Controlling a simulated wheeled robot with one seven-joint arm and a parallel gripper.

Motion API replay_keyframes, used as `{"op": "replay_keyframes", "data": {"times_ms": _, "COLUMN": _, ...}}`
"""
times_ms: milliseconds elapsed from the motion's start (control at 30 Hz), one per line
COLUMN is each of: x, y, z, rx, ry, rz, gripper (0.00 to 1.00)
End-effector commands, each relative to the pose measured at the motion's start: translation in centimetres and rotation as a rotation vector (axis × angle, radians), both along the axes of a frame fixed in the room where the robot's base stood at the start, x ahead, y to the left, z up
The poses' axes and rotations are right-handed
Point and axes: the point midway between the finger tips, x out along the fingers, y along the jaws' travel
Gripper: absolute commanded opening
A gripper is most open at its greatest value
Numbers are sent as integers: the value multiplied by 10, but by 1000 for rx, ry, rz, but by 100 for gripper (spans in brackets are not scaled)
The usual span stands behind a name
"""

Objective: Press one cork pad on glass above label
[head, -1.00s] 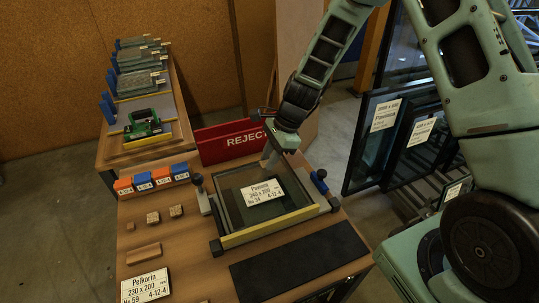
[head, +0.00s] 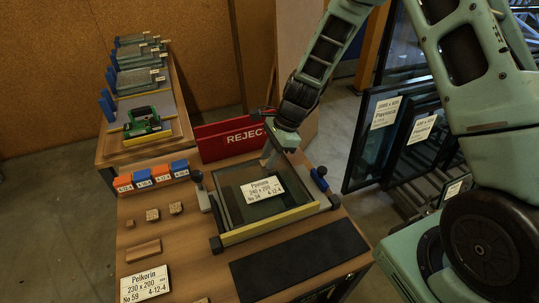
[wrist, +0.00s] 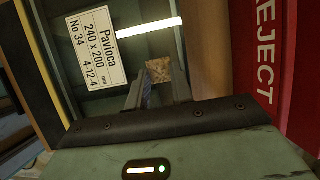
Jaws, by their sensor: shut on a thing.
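My gripper (wrist: 160,88) is shut on a small square cork pad (wrist: 158,70), which shows between the fingertips in the wrist view. In the head view my gripper (head: 266,160) points down over the far part of the glass pane (head: 233,213), beyond the white label. The label (head: 262,190), reading Pavioca 240 x 200, lies on the glass; it also shows left of the cork pad in the wrist view (wrist: 95,47). The pane lies in a frame with a yellow front bar (head: 270,224). I cannot tell whether the pad touches the glass.
A red REJECT bin (head: 225,139) stands close behind the frame. Small cork pieces (head: 176,208), a wooden strip (head: 143,249) and a Pelkorin card (head: 145,284) lie to the left. A dark mat (head: 300,260) lies in front.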

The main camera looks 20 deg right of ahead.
Motion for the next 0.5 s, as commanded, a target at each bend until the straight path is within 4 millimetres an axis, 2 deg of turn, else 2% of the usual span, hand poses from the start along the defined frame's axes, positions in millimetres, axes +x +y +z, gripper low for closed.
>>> {"op": "replay_keyframes", "data": {"times_ms": 200, "x": 0, "y": 0, "z": -3, "rx": 0, "ry": 0, "rz": 0, "gripper": 3}}
{"op": "replay_keyframes", "data": {"times_ms": 233, "x": 0, "y": 0, "z": -2, "rx": 0, "ry": 0, "rz": 0, "gripper": 31}}
{"op": "replay_keyframes", "data": {"times_ms": 300, "x": 0, "y": 0, "z": -2, "rx": 0, "ry": 0, "rz": 0, "gripper": 48}}
{"op": "replay_keyframes", "data": {"times_ms": 500, "x": 0, "y": 0, "z": -3, "rx": 0, "ry": 1, "rz": 0, "gripper": 48}}
